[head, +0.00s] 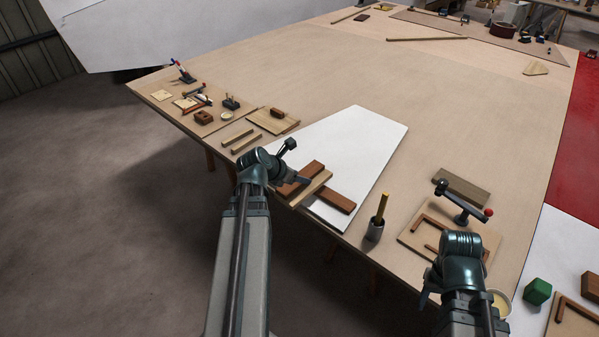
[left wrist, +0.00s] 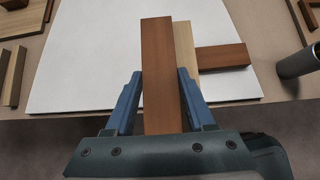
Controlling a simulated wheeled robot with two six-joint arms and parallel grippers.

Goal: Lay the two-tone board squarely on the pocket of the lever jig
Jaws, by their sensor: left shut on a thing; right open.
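My left gripper (head: 301,181) is shut on the two-tone board, whose dark brown part (left wrist: 158,50) stands between the blue fingers in the left wrist view. A pale wood strip (left wrist: 184,50) runs along its right side; I cannot tell whether it is joined to it. The board is over the white panel's near edge. The lever jig (head: 408,237) is a plywood base at the right with brown fences around its pocket and a black lever (head: 460,202) with a red knob. My right gripper (head: 462,293) is open just in front of the jig, its fingertips partly hidden.
A brown block (head: 338,201) lies on the white panel (head: 362,135), under or beside the pale strip. A dark cup (head: 374,231) holding a yellow stick stands between panel and jig. A plank (head: 461,187) lies behind the jig. A green block (head: 537,291) sits at the right.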

